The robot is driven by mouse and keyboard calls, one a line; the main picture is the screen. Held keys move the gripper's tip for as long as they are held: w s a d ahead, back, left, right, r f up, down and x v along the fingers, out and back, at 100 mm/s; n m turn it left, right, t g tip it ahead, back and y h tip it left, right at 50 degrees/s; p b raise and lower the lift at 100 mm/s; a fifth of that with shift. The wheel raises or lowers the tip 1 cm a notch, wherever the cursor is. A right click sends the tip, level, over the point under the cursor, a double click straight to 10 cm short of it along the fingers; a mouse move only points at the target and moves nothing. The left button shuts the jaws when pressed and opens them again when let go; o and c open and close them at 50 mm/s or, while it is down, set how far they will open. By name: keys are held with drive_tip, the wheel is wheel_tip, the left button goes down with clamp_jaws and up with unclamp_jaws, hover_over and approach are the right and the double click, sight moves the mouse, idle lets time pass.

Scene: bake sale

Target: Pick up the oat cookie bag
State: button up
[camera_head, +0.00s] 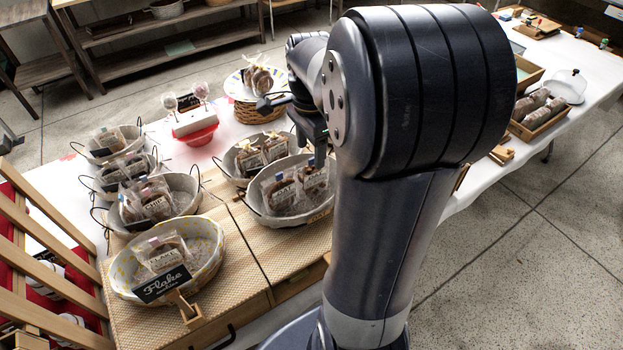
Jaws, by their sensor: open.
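My gripper (318,157) points down above the grey cloth-lined basket at centre (262,217), partly hidden behind my own arm. It is open, and I see nothing held in it. Two clear bags of cookies lie in that basket: a left bag (281,190) with a white label and a right bag (312,182) just under the gripper. Other bagged cookies sit in a basket behind (250,160) and in baskets to the left (146,200). The label lettering is too small to tell surely which bag is oat.
A wooden tray (543,124) is at right. Baskets crowd the woven mats.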

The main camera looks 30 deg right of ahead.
sight(312, 159)
drive_tip(key=f, duration=0.3)
drive_tip(key=shift+w+d+f, duration=0.2)
drive_tip(key=shift+d+f, duration=0.1)
drive_tip(key=shift+f, duration=0.7)
drive_tip(key=shift+c, duration=0.4)
drive_tip(key=c, duration=0.7)
